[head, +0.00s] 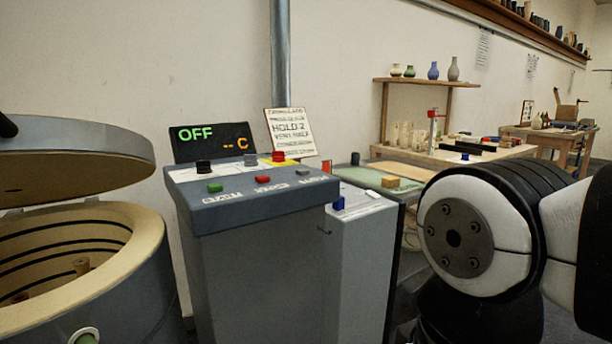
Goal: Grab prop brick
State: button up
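A small tan block (390,182), which may be the prop brick, lies on the green top (362,178) of a low stand behind the control console. It appears flat and uncovered, with nothing holding it. My arm fills the right side of the view, but my gripper is not visible.
The kiln's lid (75,150) is raised. The grey console (255,205) with buttons and an "OFF" display stands in the middle. A narrow grey cabinet (360,250) adjoins it, carrying a blue piece (339,203). A work table with pots (450,160) stands behind.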

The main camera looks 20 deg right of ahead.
aim_at(389, 182)
jog(key=z, duration=0.85)
jog(key=i, duration=0.15)
jog(key=z, duration=0.05)
